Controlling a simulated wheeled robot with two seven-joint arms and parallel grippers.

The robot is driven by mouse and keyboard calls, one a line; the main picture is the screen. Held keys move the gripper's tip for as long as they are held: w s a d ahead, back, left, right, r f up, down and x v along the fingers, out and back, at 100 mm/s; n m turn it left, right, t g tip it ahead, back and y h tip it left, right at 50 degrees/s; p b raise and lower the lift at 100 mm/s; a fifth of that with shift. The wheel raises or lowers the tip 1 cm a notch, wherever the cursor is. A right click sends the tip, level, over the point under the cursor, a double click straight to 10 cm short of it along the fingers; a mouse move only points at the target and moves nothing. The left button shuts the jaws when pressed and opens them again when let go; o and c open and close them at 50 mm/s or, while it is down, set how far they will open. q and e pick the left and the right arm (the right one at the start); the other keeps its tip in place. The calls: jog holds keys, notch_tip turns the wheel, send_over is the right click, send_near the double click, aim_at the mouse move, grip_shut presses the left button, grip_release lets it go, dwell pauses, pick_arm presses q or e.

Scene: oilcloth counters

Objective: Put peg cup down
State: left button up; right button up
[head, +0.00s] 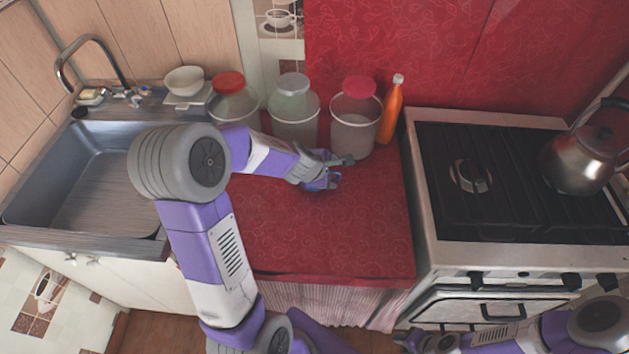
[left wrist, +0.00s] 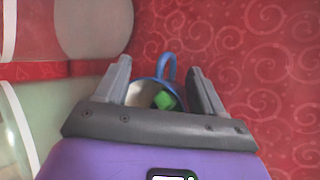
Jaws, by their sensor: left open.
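The peg cup (left wrist: 143,93) is blue with a pale inside and a loop handle. It shows in the left wrist view on the red counter (left wrist: 265,60), with a green peg (left wrist: 163,101) inside. My left gripper (head: 333,170) is over the red counter in the head view, in front of the canisters. In the left wrist view my left gripper (left wrist: 160,70) is open, its fingers on either side of the cup with gaps showing. Its palm hides the cup's near part. My right gripper (head: 415,342) is low at the bottom edge; its fingers are unclear.
Three clear canisters with red and white lids, the rightmost (head: 355,125) close to my left gripper, stand along the back. An orange bottle (head: 391,110) stands beside them. A sink (head: 90,180) is left, a stove with a kettle (head: 582,160) right. The counter's front is clear.

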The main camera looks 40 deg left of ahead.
pick_arm(q)
jog(key=shift+w+f, duration=0.25)
jog(key=shift+c, duration=0.3)
grip_shut()
